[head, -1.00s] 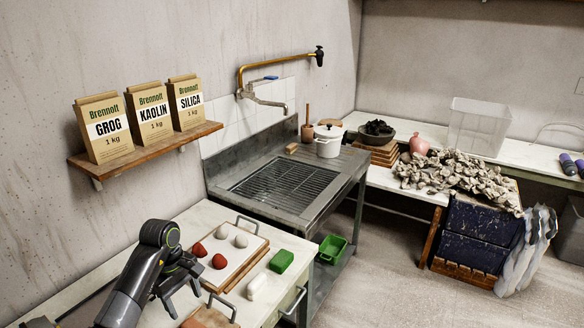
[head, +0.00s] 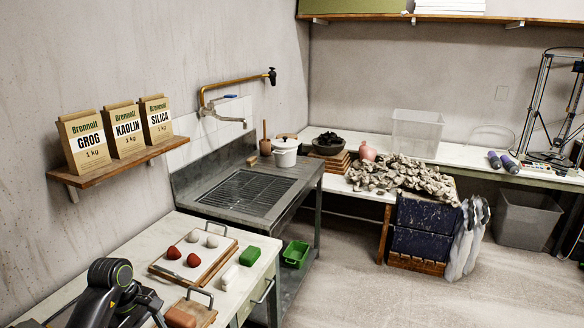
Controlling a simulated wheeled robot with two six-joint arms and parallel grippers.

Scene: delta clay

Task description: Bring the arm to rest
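My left arm comes in at the bottom left of the head view, bent at a dark joint with a yellow-green ring. My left gripper (head: 146,312) is low in the picture, over the near part of the white worktop, left of a small board with a reddish-brown block. Its fingers look apart, with nothing seen between them, though the bottom edge crops the view. My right gripper is not in view.
A metal sink (head: 245,192) stands behind.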

